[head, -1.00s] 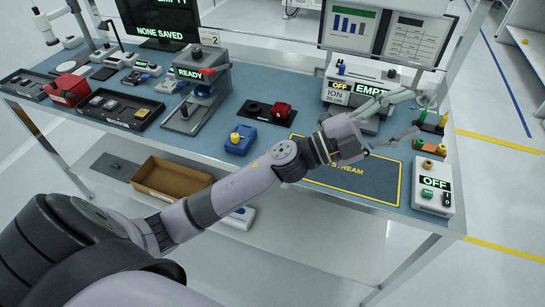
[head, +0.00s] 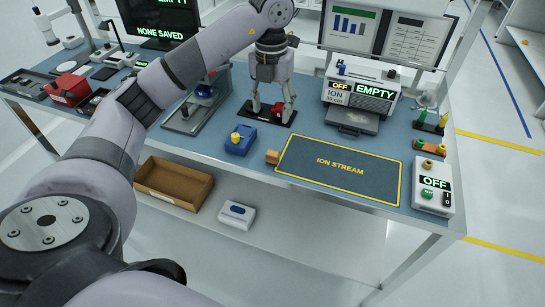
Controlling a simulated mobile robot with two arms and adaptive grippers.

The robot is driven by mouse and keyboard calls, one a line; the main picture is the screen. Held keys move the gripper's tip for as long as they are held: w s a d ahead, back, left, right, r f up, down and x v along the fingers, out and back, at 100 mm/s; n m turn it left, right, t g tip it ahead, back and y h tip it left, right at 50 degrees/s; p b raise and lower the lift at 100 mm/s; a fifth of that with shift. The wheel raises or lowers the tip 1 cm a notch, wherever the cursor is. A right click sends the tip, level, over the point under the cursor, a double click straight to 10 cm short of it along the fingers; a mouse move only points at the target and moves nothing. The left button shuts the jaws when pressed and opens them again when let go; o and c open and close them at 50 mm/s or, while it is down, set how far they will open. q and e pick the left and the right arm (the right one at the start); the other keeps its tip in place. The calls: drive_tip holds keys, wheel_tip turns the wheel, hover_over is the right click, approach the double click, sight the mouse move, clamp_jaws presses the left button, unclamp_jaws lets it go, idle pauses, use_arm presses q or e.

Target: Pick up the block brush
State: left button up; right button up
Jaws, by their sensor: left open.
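My left gripper (head: 272,112) points down in the head view, its fingers apart, above a black plate that carries a red block (head: 277,112). The fingers partly cover the red block, and I cannot tell whether they touch it. A small tan block (head: 272,157) lies on the blue bench top by the left edge of the ION STREAM mat. No bristles show, so I cannot tell which piece is the block brush. My right gripper is not in view.
A blue box with a yellow knob (head: 240,140) stands left of the tan block. The ION STREAM mat (head: 340,172) is bare. The EMPTY machine (head: 362,88) stands behind it, and an OFF switch box (head: 434,187) stands to its right. A cardboard box (head: 174,184) is below.

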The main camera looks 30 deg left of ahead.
sight(273, 152)
use_arm(q)
wheel_tip(273, 152, down, 12)
drive_tip(key=shift+r+p, duration=0.15)
drive_tip(key=shift+p, duration=0.7)
drive_tip(key=shift+f+p, duration=0.5)
drive_tip(key=shift+f, duration=0.1)
wheel_tip(273, 152, down, 4)
drive_tip(key=shift+d+r+p, duration=0.15)
drive_tip(key=shift+r+p, duration=0.05)
drive_tip(key=shift+p, duration=0.6)
drive_tip(key=shift+f, duration=0.35)
drive_tip(key=shift+c, duration=0.3)
drive_tip(key=c, duration=1.1)
